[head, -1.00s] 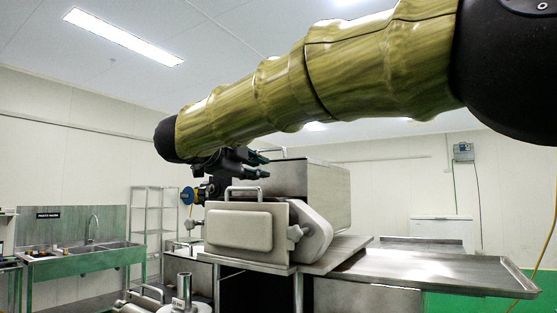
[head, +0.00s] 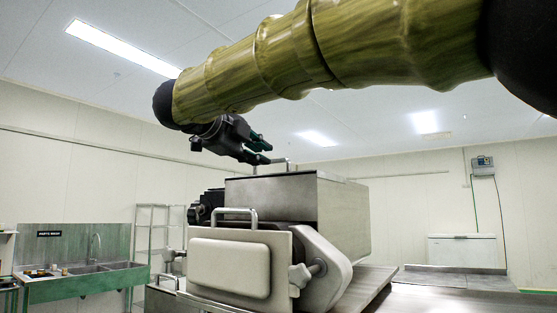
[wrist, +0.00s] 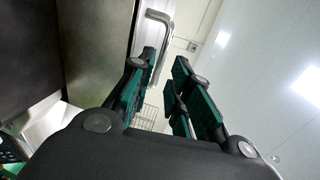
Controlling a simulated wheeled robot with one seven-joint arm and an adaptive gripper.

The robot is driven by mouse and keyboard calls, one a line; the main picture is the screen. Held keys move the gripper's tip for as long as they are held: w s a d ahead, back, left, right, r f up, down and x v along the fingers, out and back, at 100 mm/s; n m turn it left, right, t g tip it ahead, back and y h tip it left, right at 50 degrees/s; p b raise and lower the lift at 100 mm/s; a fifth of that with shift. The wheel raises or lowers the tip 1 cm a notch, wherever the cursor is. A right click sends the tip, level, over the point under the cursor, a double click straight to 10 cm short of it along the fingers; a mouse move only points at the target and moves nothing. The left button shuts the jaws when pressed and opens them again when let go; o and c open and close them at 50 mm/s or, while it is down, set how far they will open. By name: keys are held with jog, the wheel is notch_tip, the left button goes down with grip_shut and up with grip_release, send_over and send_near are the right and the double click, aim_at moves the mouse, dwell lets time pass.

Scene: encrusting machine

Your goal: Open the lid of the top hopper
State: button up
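The top hopper (head: 340,212) is a boxy grey metal container on top of the machine. Its flat lid (head: 300,176) lies closed, with a metal bar handle (head: 288,164) standing up from it. My gripper (head: 267,152) is above the lid, pointing right, with its fingers close to the handle in the head view. In the wrist view my gripper (wrist: 165,62) has its two green-padded fingers apart with nothing between them. The bar handle (wrist: 161,45) shows just beyond the left fingertip; I cannot tell whether they touch.
A front panel (head: 230,268) with its own handle (head: 234,213) and a knob (head: 298,276) sits below the hopper. A metal table (head: 420,298) extends to the right. A sink bench (head: 85,280) stands at far left.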

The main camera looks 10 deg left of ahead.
jog(key=p+x, duration=0.1)
jog(key=x, duration=0.5)
jog(key=shift+w+d+p, duration=0.1)
jog(key=shift+w+p, duration=0.2)
grip_shut()
